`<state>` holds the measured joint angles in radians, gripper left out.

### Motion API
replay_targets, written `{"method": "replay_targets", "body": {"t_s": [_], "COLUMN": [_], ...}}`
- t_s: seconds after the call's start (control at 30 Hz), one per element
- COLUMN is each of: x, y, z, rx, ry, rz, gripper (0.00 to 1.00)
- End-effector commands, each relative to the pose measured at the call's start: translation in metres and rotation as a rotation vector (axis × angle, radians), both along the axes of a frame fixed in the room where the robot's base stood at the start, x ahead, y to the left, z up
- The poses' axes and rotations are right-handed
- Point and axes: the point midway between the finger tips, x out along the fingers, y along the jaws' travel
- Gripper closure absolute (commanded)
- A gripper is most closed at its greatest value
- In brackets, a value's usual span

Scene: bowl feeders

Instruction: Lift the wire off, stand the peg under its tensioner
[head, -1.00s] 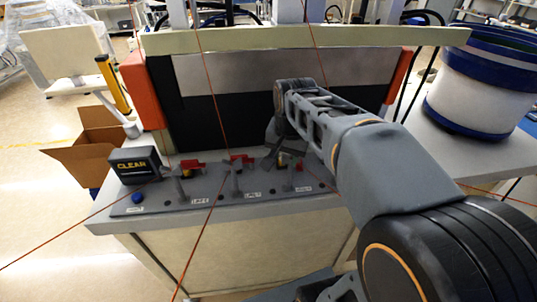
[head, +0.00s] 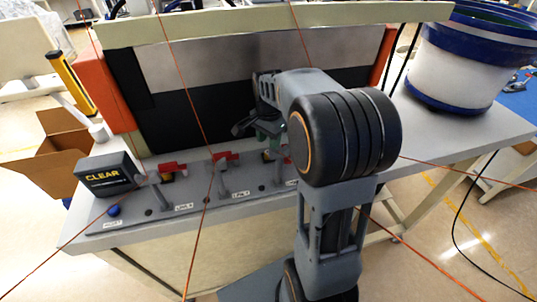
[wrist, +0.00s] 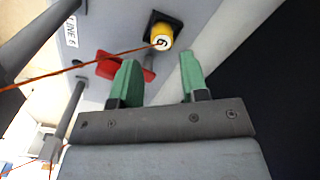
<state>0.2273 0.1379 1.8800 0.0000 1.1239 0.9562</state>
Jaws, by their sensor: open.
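In the wrist view a yellow cylinder (wrist: 162,37) with a dark numeral on its pale end sits at a black square fitting beside the "LINE 6" label (wrist: 71,32). A red lever-like part (wrist: 112,67) lies just left of it. A thin orange wire (wrist: 100,58) runs from the left edge to the yellow cylinder; I cannot tell how it is attached. My gripper (wrist: 158,60) is open and empty, its green fingers pointing towards the cylinder, which shows beyond the gap. In the head view my gripper (head: 266,130) is above the panel's right end, partly hidden by my arm.
The grey panel (head: 150,222) carries several upright grey posts, other red parts (head: 172,168) and a blue button (head: 114,210). A "CLEAR" box (head: 105,178) stands at its left. More orange wires (head: 190,90) cross the space. A blue-and-white bowl feeder (head: 455,70) stands right.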

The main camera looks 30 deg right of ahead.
Motion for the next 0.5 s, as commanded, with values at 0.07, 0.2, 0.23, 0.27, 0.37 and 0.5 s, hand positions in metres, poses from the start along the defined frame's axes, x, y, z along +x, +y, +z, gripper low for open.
{"method": "replay_targets", "body": {"t_s": [0.07,0.2,0.23,0.27,0.37,0.5], "x": [0.0,0.001,0.001,0.002,0.003,0.003], "y": [0.0,0.0,0.0,0.0,0.0,0.0], "z": [-0.003,-0.016,-0.02,-0.025,-0.039,-0.051], "rx": [0.0,0.001,0.001,0.001,0.001,0.0], "ry": [0.001,0.006,0.005,0.005,0.004,0.002], "rz": [0.001,0.001,0.001,0.001,0.001,0.001], "gripper": [0.59,0.59,0.59,0.59,0.59,0.59]}}
